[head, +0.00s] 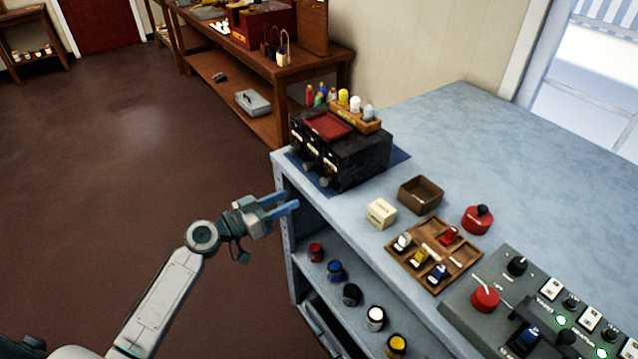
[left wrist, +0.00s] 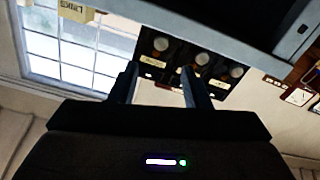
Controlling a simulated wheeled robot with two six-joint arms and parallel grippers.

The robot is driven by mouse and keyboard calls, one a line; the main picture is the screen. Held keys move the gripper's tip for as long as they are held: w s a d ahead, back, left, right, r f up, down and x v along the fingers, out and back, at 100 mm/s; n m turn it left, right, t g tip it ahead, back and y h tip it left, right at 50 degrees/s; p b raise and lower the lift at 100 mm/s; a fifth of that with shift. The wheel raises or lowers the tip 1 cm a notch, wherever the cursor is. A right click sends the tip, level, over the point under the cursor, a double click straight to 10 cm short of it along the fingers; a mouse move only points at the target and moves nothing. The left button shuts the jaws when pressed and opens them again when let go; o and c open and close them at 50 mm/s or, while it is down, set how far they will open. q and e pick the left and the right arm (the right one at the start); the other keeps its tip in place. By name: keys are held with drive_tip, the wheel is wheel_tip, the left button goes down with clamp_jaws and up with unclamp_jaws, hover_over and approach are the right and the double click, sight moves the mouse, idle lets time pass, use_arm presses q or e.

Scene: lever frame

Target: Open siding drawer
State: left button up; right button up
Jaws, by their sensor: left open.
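A black drawer cabinet (head: 362,160) stands on a blue mat at the far left corner of the blue-grey worktop. Its front has three drawers with round knobs and pale labels. The cabinet also shows in the left wrist view (left wrist: 182,78), where the picture is turned over. The labels are too small to read, so I cannot tell which drawer is siding. No drawer visibly stands out. My left gripper (head: 283,204) is open and empty, in front of and below the cabinet, off the worktop edge. Its two fingers (left wrist: 160,72) point toward the cabinet front, apart from the knobs.
A cream box (head: 381,213), brown bin (head: 420,194), wooden tray (head: 434,254) and control panel (head: 535,315) lie to the right. Paint pots line the shelf below. Open floor lies left.

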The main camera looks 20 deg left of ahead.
sight(321, 184)
use_arm(q)
drive_tip(key=p+x, duration=0.4)
drive_tip(key=x, duration=0.5)
drive_tip(key=shift+w+r+p, duration=0.15)
drive_tip(key=shift+w+p, duration=0.05)
drive_tip(key=shift+p, duration=0.15)
drive_tip(key=shift+w+d, duration=0.45)
drive_tip(key=shift+w, duration=0.05)
drive_tip(key=shift+f, duration=0.25)
clamp_jaws()
